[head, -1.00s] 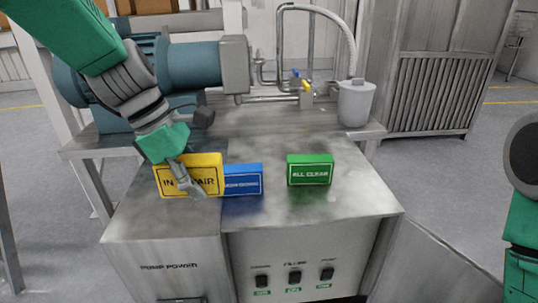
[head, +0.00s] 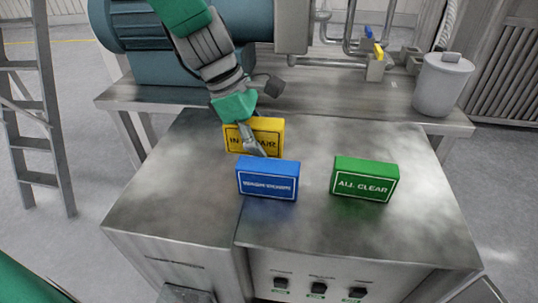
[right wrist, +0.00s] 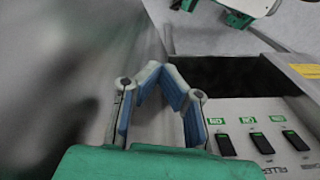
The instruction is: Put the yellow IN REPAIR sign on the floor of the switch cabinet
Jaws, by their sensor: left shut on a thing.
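The yellow IN REPAIR sign (head: 268,125) is in the head view, partly behind a blue sign (head: 268,180) on the metal cabinet top. My left gripper (head: 254,145) is shut on the yellow sign and covers part of its lettering. Whether the sign touches the top cannot be told. The metal cabinet (head: 190,205) has a front panel with several black switches.
A green ALL CLEAR sign (head: 365,180) stands right of the blue one. Behind are a bench with a teal motor (head: 175,35), pipes and a white canister (head: 442,85). A ladder (head: 35,120) stands at the left. The top's front left is clear.

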